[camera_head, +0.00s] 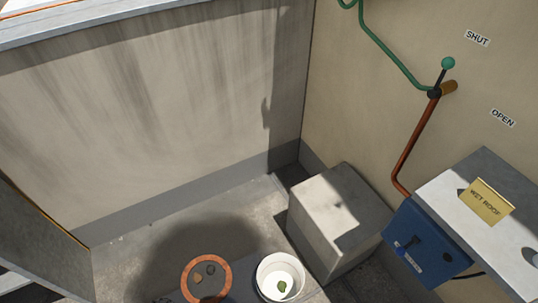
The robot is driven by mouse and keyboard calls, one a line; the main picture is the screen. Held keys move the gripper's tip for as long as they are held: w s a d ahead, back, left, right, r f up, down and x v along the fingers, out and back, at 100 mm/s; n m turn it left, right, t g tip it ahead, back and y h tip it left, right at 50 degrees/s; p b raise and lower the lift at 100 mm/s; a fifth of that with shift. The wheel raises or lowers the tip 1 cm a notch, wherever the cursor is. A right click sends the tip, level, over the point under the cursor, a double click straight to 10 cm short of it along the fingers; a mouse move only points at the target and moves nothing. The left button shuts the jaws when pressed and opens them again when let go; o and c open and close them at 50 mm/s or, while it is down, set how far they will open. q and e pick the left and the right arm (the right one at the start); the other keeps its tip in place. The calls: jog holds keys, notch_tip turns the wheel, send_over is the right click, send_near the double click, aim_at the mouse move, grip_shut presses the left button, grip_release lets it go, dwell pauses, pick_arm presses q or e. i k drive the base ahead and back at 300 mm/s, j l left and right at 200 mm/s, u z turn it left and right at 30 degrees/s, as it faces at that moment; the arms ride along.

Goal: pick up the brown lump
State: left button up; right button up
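A small brown lump (197,278) lies inside a round orange-rimmed dish (227,272) near the bottom edge of the head view. A dark grey-green lump (210,269) lies just up and to the right of it in the same dish. Neither of my grippers is in view. Nothing covers the brown lump.
A white round container (262,268) with a green piece (282,287) inside stands right of the dish. A pale grey block (335,215) stands farther right, beside a blue box (425,245) and a grey ledge with a yellow "WET ROOF" sign (487,202). Walls close off the back.

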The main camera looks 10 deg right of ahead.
aim_at(197, 277)
jog(key=k+j, duration=0.15)
jog(key=k, duration=0.25)
jog(key=k+j, duration=0.15)
jog(key=k, duration=0.3)
jog(key=k+j, duration=0.15)
jog(key=k, duration=0.25)
jog(key=k+j, duration=0.2)
jog(key=k, duration=0.2)
